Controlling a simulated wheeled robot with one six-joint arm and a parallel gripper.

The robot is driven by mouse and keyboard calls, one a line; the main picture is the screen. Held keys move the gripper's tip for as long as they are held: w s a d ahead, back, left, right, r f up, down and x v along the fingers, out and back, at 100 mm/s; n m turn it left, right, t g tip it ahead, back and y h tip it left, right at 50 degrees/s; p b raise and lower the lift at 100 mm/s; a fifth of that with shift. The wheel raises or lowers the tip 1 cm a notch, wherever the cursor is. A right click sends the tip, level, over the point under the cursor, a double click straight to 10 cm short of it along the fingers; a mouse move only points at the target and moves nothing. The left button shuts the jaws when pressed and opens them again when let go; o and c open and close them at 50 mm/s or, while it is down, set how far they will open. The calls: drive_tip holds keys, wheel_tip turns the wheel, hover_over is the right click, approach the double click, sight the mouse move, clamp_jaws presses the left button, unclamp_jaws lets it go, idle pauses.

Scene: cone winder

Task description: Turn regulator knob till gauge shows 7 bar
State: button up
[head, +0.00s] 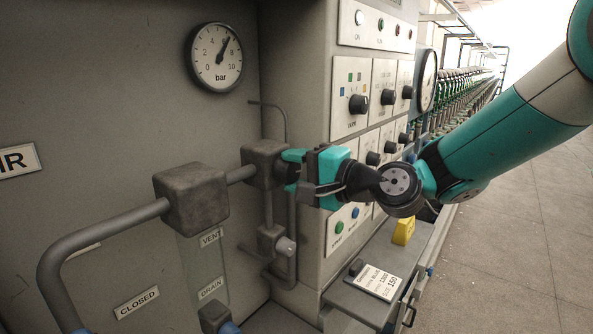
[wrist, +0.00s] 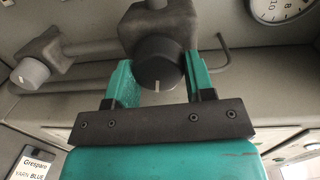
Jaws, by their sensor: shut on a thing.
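The round white gauge (head: 216,57), marked bar from 0 to 10, is on the grey panel at the upper left of the head view. Its dark needle points up and right, at about 6. My gripper (head: 291,168) reaches left to the grey regulator block (head: 265,163) on the pipe. In the wrist view, the teal fingers of my gripper (wrist: 157,76) are shut around the black regulator knob (wrist: 158,66), one on each side. The knob's white mark points toward the picture's bottom. In the head view the knob is hidden behind the fingers.
A larger grey block (head: 191,198) and bent pipe (head: 105,228) stand left of the regulator. A control panel with black knobs (head: 358,104) is right behind my gripper. A shelf (head: 352,302) with a label card and yellow object (head: 403,231) is below. Open floor is at right.

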drive_tip(key=o, duration=0.9)
drive_tip(key=shift+d, duration=0.1)
drive_tip(key=b+v, duration=0.6)
drive_tip(key=v, duration=1.1)
drive_tip(key=shift+s+d+b, duration=0.1)
drive_tip(key=shift+d+b, duration=0.05)
drive_tip(key=shift+b, duration=0.25)
